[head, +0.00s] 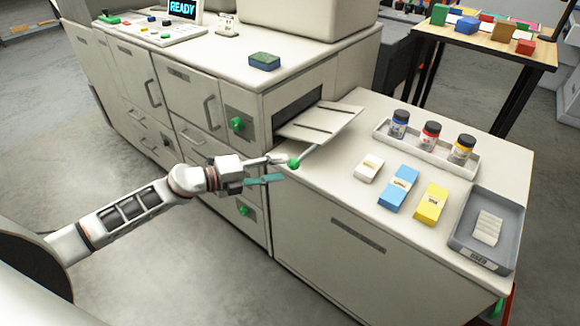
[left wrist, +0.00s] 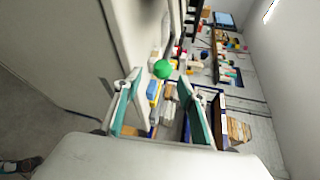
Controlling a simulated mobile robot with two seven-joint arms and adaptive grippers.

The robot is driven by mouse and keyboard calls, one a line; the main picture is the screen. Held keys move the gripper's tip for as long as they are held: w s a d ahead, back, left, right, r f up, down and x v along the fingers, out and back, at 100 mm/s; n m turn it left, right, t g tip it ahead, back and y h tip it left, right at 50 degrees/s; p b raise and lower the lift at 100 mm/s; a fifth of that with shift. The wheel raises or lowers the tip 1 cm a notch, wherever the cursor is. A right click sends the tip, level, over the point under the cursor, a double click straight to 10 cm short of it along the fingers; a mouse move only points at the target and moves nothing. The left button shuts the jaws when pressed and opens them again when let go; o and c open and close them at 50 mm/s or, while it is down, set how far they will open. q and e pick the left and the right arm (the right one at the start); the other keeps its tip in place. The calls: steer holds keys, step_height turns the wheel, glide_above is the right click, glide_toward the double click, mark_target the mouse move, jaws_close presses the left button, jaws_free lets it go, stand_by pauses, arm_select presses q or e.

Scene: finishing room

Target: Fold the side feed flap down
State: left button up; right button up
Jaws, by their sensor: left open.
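The side feed flap (head: 322,120) is a pale panel with dark lines. It sticks out at a slant from a dark slot in the machine's side, with its outer edge above the side cabinet's top. A thin rod at its near edge ends in a green knob (head: 293,163). My left gripper (head: 283,169) is open and empty, its fingertips close to the knob. In the left wrist view the knob (left wrist: 163,69) shows just beyond the open left fingers (left wrist: 160,86). I cannot tell whether the fingers touch it. My right gripper is not in view.
The side cabinet (head: 315,197) holds a tray of ink bottles (head: 430,151), blue (head: 398,189) and yellow (head: 431,204) boxes, and a grey tray (head: 460,238). More green knobs (head: 237,124) are on the machine front. Open floor lies in front of the machine.

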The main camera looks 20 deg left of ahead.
arm_select(q)
steer(key=v, duration=0.6)
steer(key=shift+s, duration=0.1)
stand_by(0.3)
steer(key=s+d+f+n+y, duration=0.4)
steer(key=s+f+n, duration=0.7)
steer(key=n, duration=0.1)
steer(key=s+d+f+n+y, duration=0.4)
steer(key=s+f+n, duration=0.7)
steer(key=shift+s+d+n, duration=0.2)
steer(key=shift+d+n, duration=0.05)
steer(key=shift+n, duration=0.15)
